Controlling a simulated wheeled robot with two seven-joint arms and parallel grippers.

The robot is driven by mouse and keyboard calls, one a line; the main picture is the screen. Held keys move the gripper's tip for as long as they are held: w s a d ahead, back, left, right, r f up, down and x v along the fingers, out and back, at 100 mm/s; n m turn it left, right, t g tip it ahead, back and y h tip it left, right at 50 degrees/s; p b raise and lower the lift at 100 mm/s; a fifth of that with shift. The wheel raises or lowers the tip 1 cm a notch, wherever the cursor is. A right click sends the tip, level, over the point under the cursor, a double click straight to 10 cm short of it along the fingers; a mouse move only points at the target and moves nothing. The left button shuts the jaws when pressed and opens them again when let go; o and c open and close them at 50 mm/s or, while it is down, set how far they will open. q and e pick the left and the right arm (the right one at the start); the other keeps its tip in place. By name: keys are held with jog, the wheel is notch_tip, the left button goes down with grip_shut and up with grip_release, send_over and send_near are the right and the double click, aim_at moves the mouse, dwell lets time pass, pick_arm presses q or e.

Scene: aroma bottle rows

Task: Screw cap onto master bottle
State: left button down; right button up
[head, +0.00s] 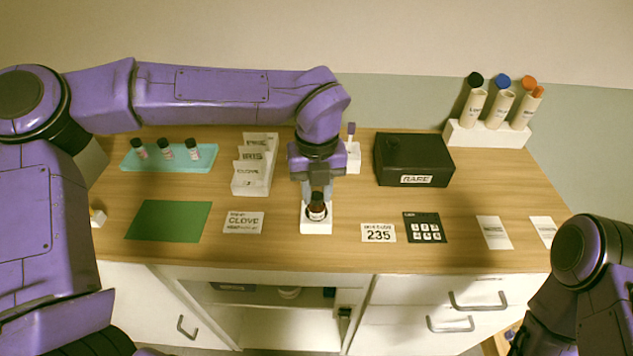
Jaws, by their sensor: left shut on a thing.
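The master bottle (317,213) is a small brown bottle with a pale label. It stands upright on a white stand (316,229) near the front middle of the table. My left gripper (317,193) points straight down over the bottle and is shut at its top. The fingers hide the bottle's top, so the cap cannot be made out clearly and I cannot tell how it sits on the neck. My right arm shows at the lower right edge, but its gripper cannot be made out.
Behind are a teal tray (209,155) with 3 small bottles, a white card holder (246,190) and a black safe (413,160). A green mat (169,221), a clove card (243,222), a 235 card (378,233) and a keypad (424,228) lie flat around the stand.

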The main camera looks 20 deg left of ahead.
pick_arm(q)
jog(key=shift+r+m+p, duration=0.1)
jog(key=shift+m+p, duration=2.4)
jog(key=m+p, duration=0.5)
jog(key=shift+m+p, duration=0.4)
jog(key=shift+m, duration=0.2)
jog(key=c, duration=1)
grip_release()
